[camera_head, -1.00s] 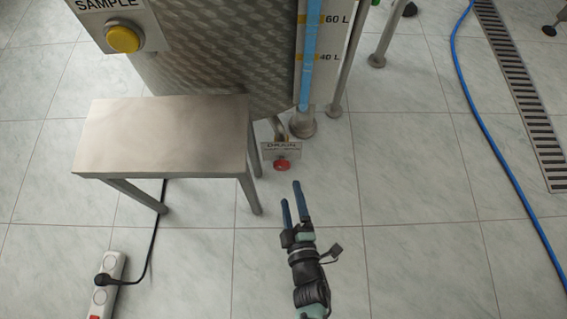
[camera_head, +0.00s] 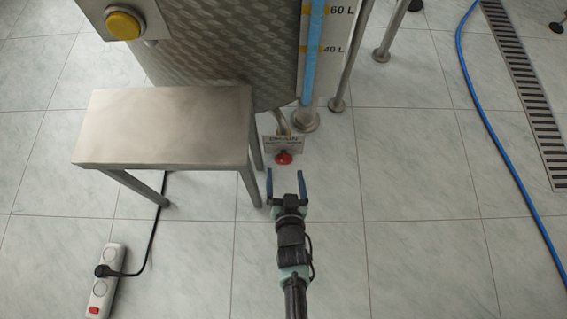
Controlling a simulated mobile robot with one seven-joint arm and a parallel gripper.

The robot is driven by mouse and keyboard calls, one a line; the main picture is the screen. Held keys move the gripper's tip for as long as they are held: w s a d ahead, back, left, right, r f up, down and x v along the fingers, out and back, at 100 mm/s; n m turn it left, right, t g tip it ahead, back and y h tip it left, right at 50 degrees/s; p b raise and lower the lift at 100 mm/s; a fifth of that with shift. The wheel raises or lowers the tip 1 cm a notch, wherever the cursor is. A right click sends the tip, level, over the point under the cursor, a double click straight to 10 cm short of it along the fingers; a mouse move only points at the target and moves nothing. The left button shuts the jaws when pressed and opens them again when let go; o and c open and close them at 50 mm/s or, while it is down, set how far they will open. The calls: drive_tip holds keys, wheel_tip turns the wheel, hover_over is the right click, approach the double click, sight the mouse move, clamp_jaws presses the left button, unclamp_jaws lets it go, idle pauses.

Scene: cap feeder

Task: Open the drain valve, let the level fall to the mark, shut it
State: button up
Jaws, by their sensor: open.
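The red drain valve knob (camera_head: 284,158) sits low at the foot of the tank, just below a small drain label plate (camera_head: 282,143). The tank (camera_head: 225,70) is patterned metal. The level gauge (camera_head: 310,65) on its right side is a tube with blue liquid, with yellow marks labelled 60 L and 40 L. Blue shows past both marks; the top of the column is out of view. My gripper (camera_head: 286,178) is open and empty. Its two blue fingers point toward the knob, one to each side of its line, and the tips look just short of it.
A metal stool or small table (camera_head: 165,120) stands close on the left. A power strip (camera_head: 105,280) with a black cable lies at lower left. A yellow sample button (camera_head: 123,24) is at upper left. A blue hose (camera_head: 490,130) and floor grate (camera_head: 530,90) run along the right.

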sight(284, 162)
drive_tip(key=b+x, duration=0.2)
drive_tip(key=x, duration=0.2)
drive_tip(key=shift+w+a+f+b, duration=0.1)
drive_tip(key=shift+w+f+b, duration=0.1)
drive_tip(key=shift+b, duration=0.15)
drive_tip(key=shift+b+x, duration=0.55)
drive_tip(key=shift+x, duration=0.25)
drive_tip(key=shift+r, duration=0.15)
drive_tip(key=c, duration=1.4)
